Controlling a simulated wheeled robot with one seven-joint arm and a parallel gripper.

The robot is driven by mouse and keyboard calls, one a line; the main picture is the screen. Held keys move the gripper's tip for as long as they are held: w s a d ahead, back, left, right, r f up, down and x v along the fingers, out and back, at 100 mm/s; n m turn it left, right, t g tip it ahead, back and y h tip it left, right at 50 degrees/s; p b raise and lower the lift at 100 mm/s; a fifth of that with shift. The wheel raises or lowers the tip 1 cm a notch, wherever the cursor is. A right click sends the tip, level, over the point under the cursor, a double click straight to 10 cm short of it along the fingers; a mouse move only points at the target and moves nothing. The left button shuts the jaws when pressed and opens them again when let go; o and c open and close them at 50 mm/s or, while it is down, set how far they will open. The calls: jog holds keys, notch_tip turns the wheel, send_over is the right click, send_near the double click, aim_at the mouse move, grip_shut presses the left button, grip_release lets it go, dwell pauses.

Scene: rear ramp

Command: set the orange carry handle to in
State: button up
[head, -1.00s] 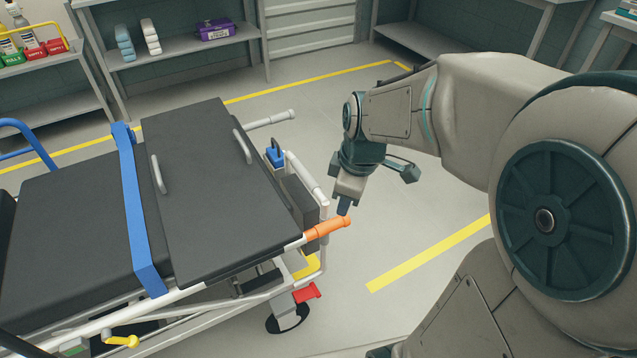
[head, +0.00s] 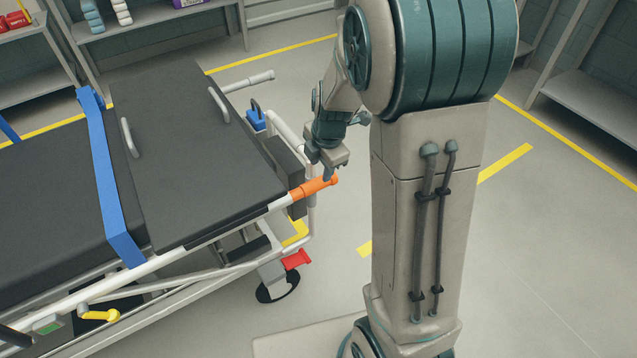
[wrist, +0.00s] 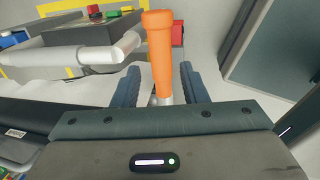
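The orange carry handle (head: 313,188) sticks out from the end of the white stretcher rail at the near right corner of the stretcher (head: 190,160). My gripper (head: 328,172) is at this handle, pointing down. In the wrist view the handle (wrist: 159,50) runs between the two fingers of my gripper (wrist: 160,80), with a gap visible on each side. The fingers are apart and not closed on it.
A second, pale handle (head: 250,82) sticks out at the stretcher's far corner. A red pedal (head: 297,259) and a wheel sit below the orange handle. A yellow lever (head: 100,315) is on the near side. Shelves line the back wall. Floor at the right is open.

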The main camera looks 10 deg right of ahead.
aim_at(318, 181)
jog(key=f, duration=0.2)
jog(key=w+f+b, duration=0.1)
jog(key=f, duration=0.4)
jog(key=shift+w+a, duration=0.15)
jog(key=shift+a, duration=0.1)
